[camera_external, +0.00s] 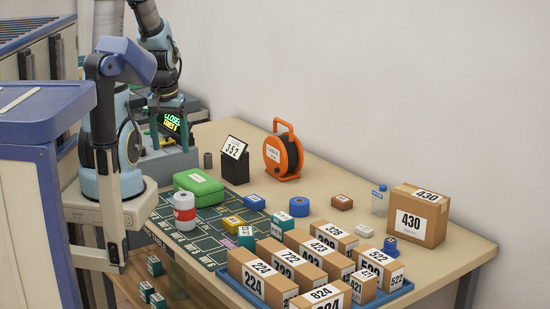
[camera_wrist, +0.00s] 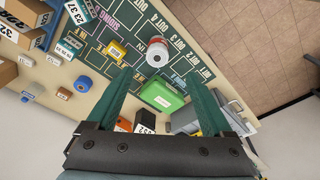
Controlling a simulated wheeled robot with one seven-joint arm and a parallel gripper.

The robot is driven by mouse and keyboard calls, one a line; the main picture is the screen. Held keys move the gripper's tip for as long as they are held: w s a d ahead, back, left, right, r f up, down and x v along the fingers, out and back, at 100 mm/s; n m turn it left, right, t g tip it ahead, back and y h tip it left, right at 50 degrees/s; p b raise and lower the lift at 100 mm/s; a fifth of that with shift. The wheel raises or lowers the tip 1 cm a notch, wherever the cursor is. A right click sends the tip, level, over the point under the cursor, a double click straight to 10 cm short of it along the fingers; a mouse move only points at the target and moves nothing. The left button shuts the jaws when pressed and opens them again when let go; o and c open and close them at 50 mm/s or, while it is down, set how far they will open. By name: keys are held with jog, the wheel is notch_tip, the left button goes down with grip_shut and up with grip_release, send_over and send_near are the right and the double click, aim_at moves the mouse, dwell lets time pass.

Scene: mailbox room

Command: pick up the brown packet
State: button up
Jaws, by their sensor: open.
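The brown packet (camera_external: 342,202) is a small flat brown box with a white label. It lies on the bare beige table right of the blue tape roll (camera_external: 299,207). In the wrist view the packet (camera_wrist: 63,94) is small, at the left, beside the blue roll (camera_wrist: 82,83). My gripper (camera_external: 170,130) is over the far left part of the table, well apart from the packet. Its green fingers (camera_wrist: 162,80) are spread and empty in the wrist view. The green case shows between them, below.
Between gripper and packet stand the black number sign (camera_external: 235,168) and orange cable reel (camera_external: 284,153). A large carton (camera_external: 418,215) and a bottle (camera_external: 380,201) are right of the packet. A blue tray (camera_external: 397,293) of numbered boxes is in front.

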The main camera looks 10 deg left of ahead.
jog(key=w+d+f+n+b, duration=0.1)
jog(key=w+d+b, duration=0.15)
jog(key=w, duration=0.25)
jog(key=w+d+f+n+b, duration=0.1)
jog(key=w+d+f+b, duration=0.1)
jog(key=w+d, duration=0.3)
jog(key=n+t+y+b, duration=0.2)
jog(key=n+y+b, duration=0.1)
jog(key=n+b, duration=0.6)
send_near(343, 199)
jog(key=shift+m, duration=0.4)
jog(key=p+x, duration=0.3)
jog(key=x, duration=0.5)
jog(key=shift+w+a+f, duration=0.1)
jog(key=shift+w+f, duration=0.05)
jog(key=shift+f, duration=0.15)
grip_shut()
